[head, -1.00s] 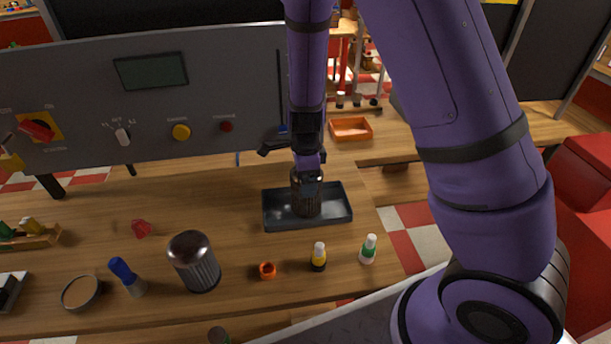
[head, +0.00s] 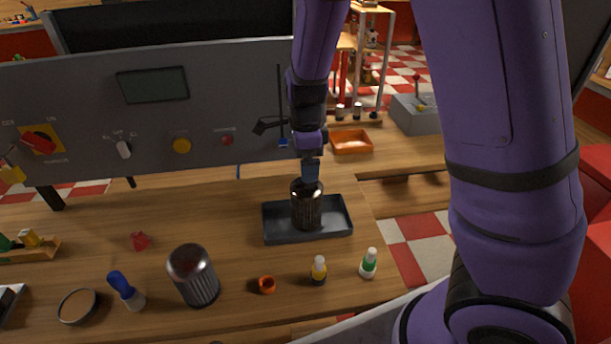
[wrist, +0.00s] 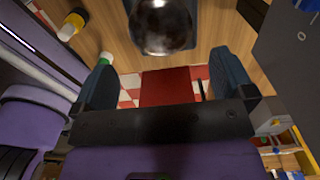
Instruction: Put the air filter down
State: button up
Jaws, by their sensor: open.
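The air filter, a dark ribbed cylinder with a shiny cap (head: 307,207), stands upright in a dark grey tray (head: 280,234) on the wooden bench. In the wrist view its round shiny top (wrist: 162,27) shows at the upper middle, beyond the fingertips. My gripper (head: 311,172) is above the filter in the head view. In the wrist view my gripper (wrist: 165,70) has its two fingers wide apart with nothing between them. A similar ribbed cylinder (head: 194,276) stands on the bench to the left, outside the tray.
A grey control panel (head: 215,100) rises behind the bench. An orange bin (head: 351,142) sits behind right.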

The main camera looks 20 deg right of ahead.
jog(key=s+d+r+n+t+y, duration=0.1)
jog(key=s+d+r+n, duration=0.2)
jog(key=s+r+n, duration=0.45)
jog(key=s+d+r+n+t+y, duration=0.1)
jog(key=s+d+r+n, duration=0.25)
jog(key=r, duration=0.75)
jog(key=s+d+r+n+t+h, duration=0.1)
jog(key=s+r+n, duration=0.2)
jog(key=s, duration=0.3)
jog(key=s+d+r+n+t+h, duration=0.1)
jog(key=s+r+n+t, duration=0.1)
jog(key=s+n, duration=0.4)
jog(key=shift+s+d+r, duration=0.2)
jog(key=shift+s+r, duration=0.05)
jog(key=shift+r, duration=0.25)
